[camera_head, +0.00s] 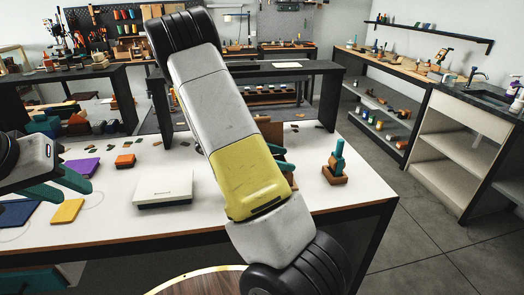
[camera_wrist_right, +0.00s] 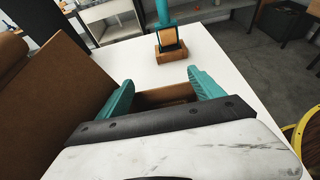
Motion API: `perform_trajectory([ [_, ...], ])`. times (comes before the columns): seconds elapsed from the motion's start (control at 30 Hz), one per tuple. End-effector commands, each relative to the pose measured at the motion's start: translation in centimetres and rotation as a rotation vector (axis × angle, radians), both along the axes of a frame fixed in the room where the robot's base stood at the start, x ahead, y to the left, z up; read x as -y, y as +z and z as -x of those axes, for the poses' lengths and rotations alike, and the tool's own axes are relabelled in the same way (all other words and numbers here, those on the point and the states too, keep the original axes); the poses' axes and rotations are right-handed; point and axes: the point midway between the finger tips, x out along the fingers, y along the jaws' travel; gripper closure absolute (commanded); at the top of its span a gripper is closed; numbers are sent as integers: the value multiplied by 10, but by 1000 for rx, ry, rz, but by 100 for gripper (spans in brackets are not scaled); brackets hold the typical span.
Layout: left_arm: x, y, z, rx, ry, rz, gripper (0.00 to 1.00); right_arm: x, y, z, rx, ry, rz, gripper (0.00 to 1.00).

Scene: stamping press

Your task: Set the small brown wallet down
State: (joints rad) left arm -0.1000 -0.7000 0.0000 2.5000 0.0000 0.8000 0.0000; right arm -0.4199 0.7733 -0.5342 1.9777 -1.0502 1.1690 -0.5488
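My right gripper (camera_wrist_right: 158,93) has its two teal fingers apart in the right wrist view. A brown piece with a raised rim (camera_wrist_right: 165,95) shows between them, and its ends meet or pass behind the fingers. I cannot tell whether it is the small brown wallet or whether it is gripped. A large brown slab (camera_wrist_right: 45,88) stands tilted left of the fingers. In the head view my right arm crosses the middle and hides most of that area. My left gripper (camera_head: 78,182) is at the left over the table, fingers apart and empty.
A teal-levered tool on a wooden base (camera_head: 335,168) stands at the right of the white table (camera_head: 225,212). A white box (camera_head: 164,188), an orange piece (camera_head: 125,161), a purple piece (camera_head: 82,167) and a yellow piece (camera_head: 67,211) lie left. Clear tabletop surrounds the white box.

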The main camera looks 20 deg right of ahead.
Motion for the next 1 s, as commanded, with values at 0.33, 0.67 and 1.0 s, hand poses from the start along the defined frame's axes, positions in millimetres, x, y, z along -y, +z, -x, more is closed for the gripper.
perform_trajectory([
  [0.33,0,0,0,0,0,0,64,-10,16,-3,2,4,-1,23],
  [0.67,0,0,0,0,0,0,64,-75,44,-19,2,5,-1,23],
  [1.0,0,0,0,0,0,0,64,-106,58,-23,10,-10,-17,23],
])
